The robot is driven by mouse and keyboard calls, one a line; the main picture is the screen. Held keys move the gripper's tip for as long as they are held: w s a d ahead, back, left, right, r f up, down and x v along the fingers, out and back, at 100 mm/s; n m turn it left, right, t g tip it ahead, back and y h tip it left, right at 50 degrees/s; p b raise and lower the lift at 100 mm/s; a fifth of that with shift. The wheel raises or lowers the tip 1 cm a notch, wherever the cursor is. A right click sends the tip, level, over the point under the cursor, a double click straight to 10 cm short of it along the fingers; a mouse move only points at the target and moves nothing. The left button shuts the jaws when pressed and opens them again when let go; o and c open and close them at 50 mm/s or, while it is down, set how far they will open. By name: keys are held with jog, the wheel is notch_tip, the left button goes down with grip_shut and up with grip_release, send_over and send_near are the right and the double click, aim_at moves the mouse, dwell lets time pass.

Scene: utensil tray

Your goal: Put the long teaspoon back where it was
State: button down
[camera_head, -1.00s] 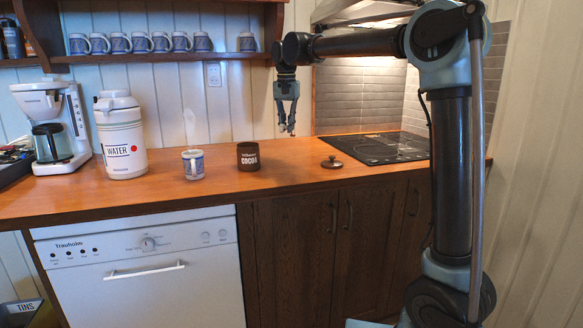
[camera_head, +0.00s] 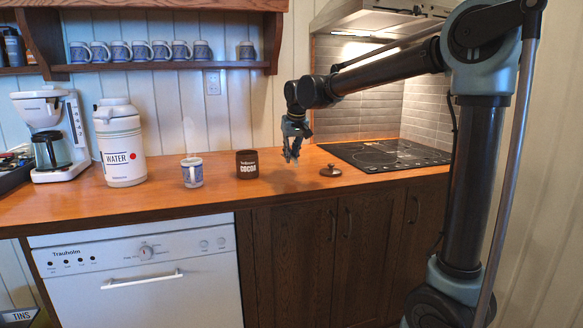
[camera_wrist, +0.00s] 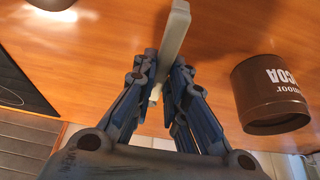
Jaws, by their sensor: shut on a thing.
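The long teaspoon (camera_wrist: 176,38) is a pale, slim shape between my gripper's fingers in the wrist view. My gripper (camera_wrist: 163,85) is shut on it; only part of its length shows, and the fingers cover some of it. I cannot make out the spoon there. A dark tray (camera_head: 14,178) stands at the worktop's far left, cut off by the picture edge, with its contents unclear.
A steaming patterned mug (camera_head: 192,173), a water flask (camera_head: 120,150) and a coffee maker (camera_head: 50,140) stand left. A black hob (camera_head: 385,154) is at right.

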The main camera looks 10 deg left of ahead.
aim_at(291, 174)
jog(key=shift+f, duration=2.1)
jog(key=c, duration=1.6)
grip_release()
